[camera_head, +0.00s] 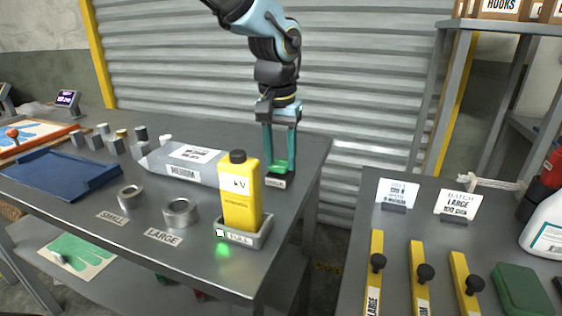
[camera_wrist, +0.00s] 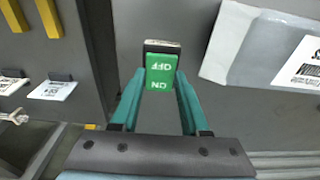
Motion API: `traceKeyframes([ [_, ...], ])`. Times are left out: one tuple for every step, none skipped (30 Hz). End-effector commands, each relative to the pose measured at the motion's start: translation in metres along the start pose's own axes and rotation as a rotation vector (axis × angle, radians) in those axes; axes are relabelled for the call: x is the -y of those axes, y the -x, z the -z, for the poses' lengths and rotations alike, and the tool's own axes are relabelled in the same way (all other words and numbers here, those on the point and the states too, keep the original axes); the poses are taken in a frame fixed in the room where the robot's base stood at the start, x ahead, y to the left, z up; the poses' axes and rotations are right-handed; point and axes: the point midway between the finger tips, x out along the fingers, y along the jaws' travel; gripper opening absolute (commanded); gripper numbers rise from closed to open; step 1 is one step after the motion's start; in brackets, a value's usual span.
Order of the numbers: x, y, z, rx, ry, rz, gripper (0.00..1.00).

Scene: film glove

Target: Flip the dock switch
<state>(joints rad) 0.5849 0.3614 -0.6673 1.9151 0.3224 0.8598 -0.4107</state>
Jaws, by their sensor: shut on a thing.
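The dock switch is a green rocker (camera_wrist: 160,72) marked ON and OFF in a dark housing. In the head view the switch (camera_head: 279,180) sits near the far right corner of the steel table. My gripper (camera_head: 280,165) points straight down over it. In the wrist view my gripper (camera_wrist: 161,78) has its two teal fingers on either side of the green rocker, closed in on it. The small print on the housing front is too small to read.
A grey MEDIUM package (camera_head: 182,163) lies left of the switch. A yellow bottle (camera_head: 240,195) stands in a grey tray (camera_head: 262,236) with a green light, nearer the front. A second table (camera_head: 340,215) with yellow bars (camera_head: 418,275) stands right, across a gap.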

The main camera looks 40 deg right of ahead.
Motion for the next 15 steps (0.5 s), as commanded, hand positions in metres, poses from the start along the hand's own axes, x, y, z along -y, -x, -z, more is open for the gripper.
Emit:
traceKeyframes([
  [0.0005, -0.0053, -0.0017, -0.039, 0.0, 0.003, 0.0],
  [0.0004, -0.0054, -0.0024, -0.061, 0.0, 0.003, 0.0],
  [0.0004, -0.0054, -0.003, -0.09, -0.001, 0.004, 0.0],
  [0.0004, -0.0058, -0.0037, -0.111, 0.0, 0.004, 0.0],
  [0.0004, -0.0054, -0.0039, -0.133, 0.0, 0.003, 0.0],
  [0.0004, -0.0056, -0.0049, -0.158, 0.001, 0.003, 0.0],
  [0.0002, -0.0055, -0.0052, -0.176, 0.0, 0.002, 0.0],
  [0.0, -0.0049, -0.0053, -0.194, -0.001, 0.002, 0.0],
  [0.0, -0.0047, -0.0059, -0.212, -0.001, 0.002, 0.0],
  [0.0, -0.0041, -0.006, -0.225, -0.001, 0.002, 0.0],
  [0.0, -0.0033, -0.006, -0.236, 0.0, 0.001, 0.0],
  [0.0, -0.0028, -0.0062, -0.246, 0.0, 0.0, 0.0],
  [0.0, -0.0022, -0.0062, -0.252, 0.001, 0.0, 0.0],
  [0.0, -0.0016, -0.0062, -0.256, 0.001, 0.0, 0.0],
  [-0.0001, -0.001, -0.0062, -0.26, 0.001, -0.001, 0.0],
])
